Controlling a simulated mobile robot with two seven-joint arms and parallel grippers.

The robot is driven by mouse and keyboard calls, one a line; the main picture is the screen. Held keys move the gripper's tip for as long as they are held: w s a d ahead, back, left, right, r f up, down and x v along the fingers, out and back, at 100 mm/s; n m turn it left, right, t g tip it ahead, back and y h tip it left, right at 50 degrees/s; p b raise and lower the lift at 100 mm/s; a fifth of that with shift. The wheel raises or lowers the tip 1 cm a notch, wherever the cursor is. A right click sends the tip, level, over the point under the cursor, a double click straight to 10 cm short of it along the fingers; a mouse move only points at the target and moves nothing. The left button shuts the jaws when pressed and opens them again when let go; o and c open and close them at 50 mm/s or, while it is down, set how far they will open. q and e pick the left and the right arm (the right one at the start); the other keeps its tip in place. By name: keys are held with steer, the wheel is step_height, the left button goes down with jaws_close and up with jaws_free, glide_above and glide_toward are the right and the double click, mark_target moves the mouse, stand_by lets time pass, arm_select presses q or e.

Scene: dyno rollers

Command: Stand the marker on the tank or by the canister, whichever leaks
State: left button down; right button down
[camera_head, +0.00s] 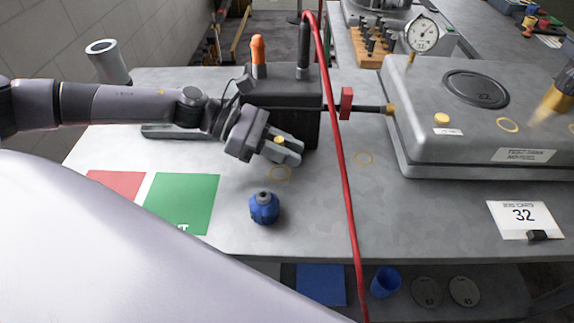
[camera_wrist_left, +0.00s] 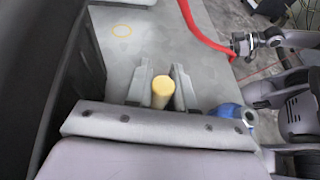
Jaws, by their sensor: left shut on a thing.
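My left gripper (camera_head: 292,152) is shut on the yellow-ended marker (camera_head: 279,140), low in front of the black canister. The left wrist view shows the marker's round yellow end (camera_wrist_left: 162,92) between the two fingers (camera_wrist_left: 160,88). The black canister (camera_head: 300,125) stands behind the gripper. The grey metal tank (camera_head: 450,95) is on the right. A pale haze shows over the tank's right side, beside a brass nozzle (camera_head: 558,90). Yellow rings mark the tank top (camera_head: 507,125), and the table before the canister (camera_head: 280,174) and right of it (camera_head: 363,158). My right gripper's fingers cannot be made out.
A blue pot (camera_head: 264,208) stands near the front. A red hose (camera_head: 341,160) crosses the table and hangs over its edge. A red valve (camera_head: 346,103) sits between canister and tank. A card reading 32 (camera_head: 523,218) lies at right. Red and green patches (camera_head: 183,200) lie left.

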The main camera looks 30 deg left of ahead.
mark_target(287, 175)
arm_select(q)
steer(key=shift+f+b, duration=0.3)
steer(key=shift+f, duration=1.95)
steer(key=shift+f, duration=0.25)
steer(key=c, duration=1)
jaws_free()
steer(key=shift+r, duration=0.1)
steer(key=shift+o, duration=0.2)
